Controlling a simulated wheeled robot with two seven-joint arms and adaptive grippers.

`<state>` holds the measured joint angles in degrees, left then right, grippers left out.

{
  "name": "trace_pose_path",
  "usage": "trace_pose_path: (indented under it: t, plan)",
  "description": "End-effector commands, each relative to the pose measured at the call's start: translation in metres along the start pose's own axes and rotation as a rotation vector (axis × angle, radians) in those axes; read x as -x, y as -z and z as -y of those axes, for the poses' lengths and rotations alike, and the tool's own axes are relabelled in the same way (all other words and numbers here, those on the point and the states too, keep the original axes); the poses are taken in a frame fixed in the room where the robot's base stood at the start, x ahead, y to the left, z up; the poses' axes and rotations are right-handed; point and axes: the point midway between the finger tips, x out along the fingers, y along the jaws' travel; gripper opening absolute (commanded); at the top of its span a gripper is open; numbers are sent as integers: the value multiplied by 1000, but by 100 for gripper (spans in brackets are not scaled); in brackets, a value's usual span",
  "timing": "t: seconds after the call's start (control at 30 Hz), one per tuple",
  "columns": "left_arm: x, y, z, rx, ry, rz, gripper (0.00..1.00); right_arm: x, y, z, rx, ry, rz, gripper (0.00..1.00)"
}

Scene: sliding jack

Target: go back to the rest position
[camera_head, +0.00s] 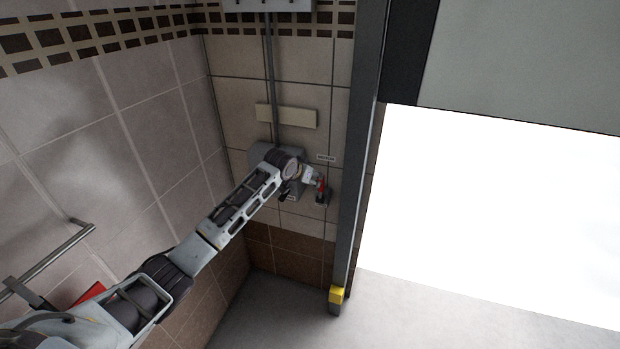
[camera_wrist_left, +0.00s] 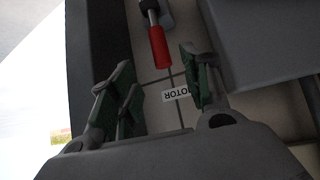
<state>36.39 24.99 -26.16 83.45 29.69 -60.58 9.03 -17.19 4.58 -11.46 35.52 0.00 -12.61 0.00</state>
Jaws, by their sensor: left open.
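My left arm reaches from the lower left to the tiled back wall in the head view. My left gripper (camera_head: 317,186) is small there, close to a red handle (camera_head: 321,184) on the wall. In the left wrist view the gripper (camera_wrist_left: 157,62) is open, its two green-padded fingers apart. The red handle (camera_wrist_left: 158,48) shows between and beyond the fingertips, with no visible contact; the exact depth gap cannot be told. My right gripper is not in view.
A grey wall box (camera_head: 262,152) is partly hidden behind my wrist. A label (camera_wrist_left: 175,94) reading "MOTOR" is on the wall. A dark door post (camera_head: 356,150) stands right of the handle, beside a bright opening. A metal rail (camera_head: 60,255) is on the left wall near my arm.

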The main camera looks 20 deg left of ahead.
Motion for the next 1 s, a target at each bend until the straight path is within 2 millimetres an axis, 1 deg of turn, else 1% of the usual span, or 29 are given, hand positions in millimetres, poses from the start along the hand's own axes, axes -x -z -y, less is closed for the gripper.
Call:
trace_pose_path:
  t: [0.17, 0.27, 0.37, 0.47, 0.57, 0.6, 0.67, 0.7, 0.77, 0.8, 0.97, 1.0]
  plan:
    - [-1, -2, 0, 1, 0, 2, 48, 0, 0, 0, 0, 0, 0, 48]
    - [-7, -10, 1, 5, 2, 9, 48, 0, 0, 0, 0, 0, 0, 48]
    - [-18, -27, 4, 14, 7, 23, 48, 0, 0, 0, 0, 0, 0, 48]
    - [-35, -55, 8, 27, 14, 44, 48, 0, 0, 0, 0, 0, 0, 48]
    - [-56, -92, 12, 41, 23, 71, 48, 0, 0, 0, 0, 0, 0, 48]
    - [-64, -108, 13, 46, 28, 82, 48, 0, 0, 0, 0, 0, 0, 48]
    - [-75, -134, 16, 54, 36, 100, 48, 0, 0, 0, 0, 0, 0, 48]
    - [-82, -151, 17, 58, 39, 112, 48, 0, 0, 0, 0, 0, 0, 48]
    - [-92, -177, 18, 62, 46, 130, 48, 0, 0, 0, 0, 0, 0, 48]
    - [-98, -195, 19, 66, 50, 142, 48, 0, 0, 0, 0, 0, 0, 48]
    - [-116, -266, 20, 76, 66, 192, 48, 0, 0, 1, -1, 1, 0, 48]
    - [-120, -285, 20, 77, 70, 205, 48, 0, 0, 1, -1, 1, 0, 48]
